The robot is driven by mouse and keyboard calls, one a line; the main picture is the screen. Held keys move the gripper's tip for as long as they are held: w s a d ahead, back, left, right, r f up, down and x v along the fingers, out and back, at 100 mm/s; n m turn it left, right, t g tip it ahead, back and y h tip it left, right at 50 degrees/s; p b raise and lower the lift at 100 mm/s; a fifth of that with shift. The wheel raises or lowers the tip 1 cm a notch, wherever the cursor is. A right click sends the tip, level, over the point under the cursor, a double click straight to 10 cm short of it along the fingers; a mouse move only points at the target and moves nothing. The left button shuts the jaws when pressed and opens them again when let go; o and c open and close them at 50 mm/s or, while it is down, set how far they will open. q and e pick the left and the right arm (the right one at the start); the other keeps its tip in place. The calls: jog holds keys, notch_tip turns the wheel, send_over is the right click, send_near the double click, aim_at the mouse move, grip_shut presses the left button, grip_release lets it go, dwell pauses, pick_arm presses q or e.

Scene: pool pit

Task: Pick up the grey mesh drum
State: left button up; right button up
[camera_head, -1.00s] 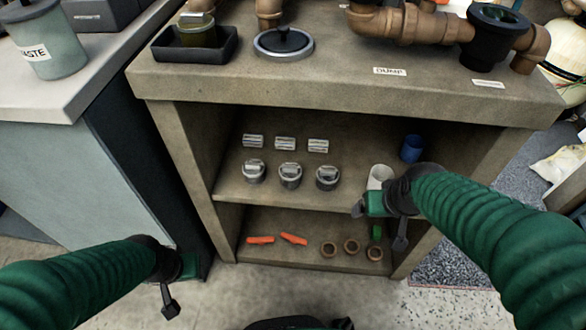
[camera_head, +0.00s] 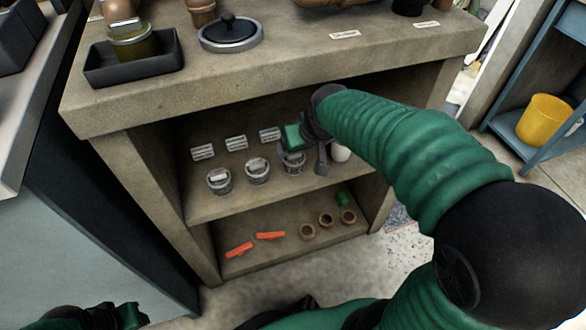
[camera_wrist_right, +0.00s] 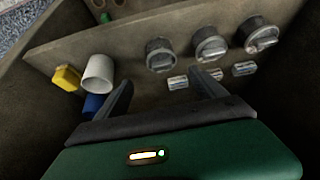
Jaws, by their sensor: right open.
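Several small grey pieces stand on the middle shelf. The front row has round grey drum-like pots with bar tops: left (camera_head: 219,181), middle (camera_head: 257,171) and right (camera_head: 293,162). Behind them lie striped silvery pieces (camera_head: 236,143). I cannot tell which is the mesh drum. My right gripper (camera_head: 308,158) is in front of the right pot and partly covers it. In the right wrist view its fingers (camera_wrist_right: 161,77) are apart and empty, with the nearest pot (camera_wrist_right: 160,55) and striped piece (camera_wrist_right: 178,82) beyond them. My left gripper (camera_head: 127,317) is low at the bottom left; its jaws are unclear.
A white cup (camera_wrist_right: 98,72), a blue cup (camera_wrist_right: 92,106) and a yellow piece (camera_wrist_right: 67,77) stand beside the pots. The shelf's side walls and the counter (camera_head: 290,70) above limit the room. Orange pieces (camera_head: 270,236) and brown rings (camera_head: 326,219) lie on the lower shelf.

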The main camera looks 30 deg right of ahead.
jog(key=f, duration=0.1)
jog(key=w+f+b, duration=0.1)
jog(key=f, duration=0.1)
jog(key=shift+w+a, duration=0.3)
jog(key=b+x, duration=0.2)
jog(key=x, duration=0.1)
jog(key=b+x, duration=0.2)
jog(key=b, duration=0.1)
jog(key=shift+d+f, duration=0.25)
jog(key=shift+f, duration=0.15)
jog(key=shift+w, duration=0.2)
jog(key=shift+r, duration=0.3)
pick_arm(q)
jog(key=s+x, duration=0.1)
jog(key=x, duration=0.6)
jog(key=shift+s+a+f, duration=0.2)
jog(key=shift+s+f, duration=0.05)
jog(key=shift+s, duration=0.1)
pick_arm(e)
jog(key=c, duration=1.5)
